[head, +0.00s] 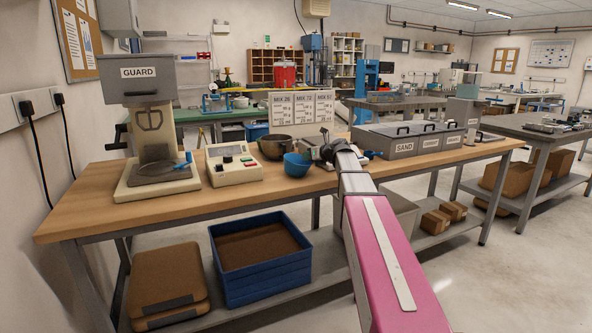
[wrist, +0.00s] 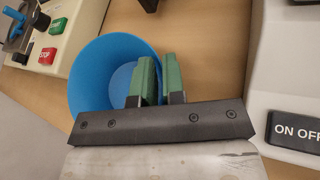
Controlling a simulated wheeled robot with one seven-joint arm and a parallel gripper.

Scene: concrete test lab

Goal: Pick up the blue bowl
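The blue bowl (head: 297,165) is near the front edge of the wooden bench, right of the cream control box. It also shows in the wrist view (wrist: 95,75), with its open top towards the camera. My gripper (head: 327,150) is at the bowl's right side. In the wrist view its two green fingers (wrist: 160,70) are close together, one inside the bowl and one outside, with the right wall between them. They look closed on that wall. I cannot tell whether the bowl's base touches the bench.
A dark metal pan (head: 273,147) stands just behind the bowl. The cream control box (head: 233,165) with buttons is to its left. Grey labelled bins (head: 400,148) are right of my arm. In the wrist view, a pale device with an ON OFF label (wrist: 296,131) is close on the right.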

